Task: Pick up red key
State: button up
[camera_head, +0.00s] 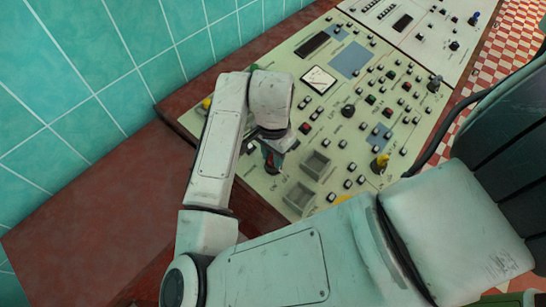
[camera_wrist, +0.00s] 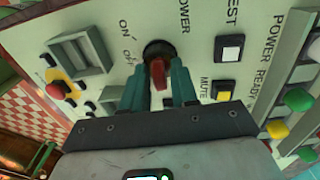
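The red key (camera_wrist: 158,72) stands in a round black switch on the control panel, between the labels "ON", "OFF" and "POWER". My gripper (camera_wrist: 160,80) is down at the switch. Its two teal fingers are on either side of the key, very near it. Whether they press on it or leave a thin gap cannot be made out. In the head view my gripper (camera_head: 271,165) is over the left part of the panel, below my bent wrist. A small bit of red shows there, and my arm hides much of the switch.
The cream panel (camera_head: 330,118) carries many buttons and knobs. A yellow-based red button (camera_wrist: 60,88) and square recessed trays (camera_wrist: 84,52) are near the switch. A "MUTE" button (camera_wrist: 222,90) sits to its right. A teal tiled wall (camera_head: 90,60) and brown ledge (camera_head: 90,205) lie left.

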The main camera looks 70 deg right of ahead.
grip_shut()
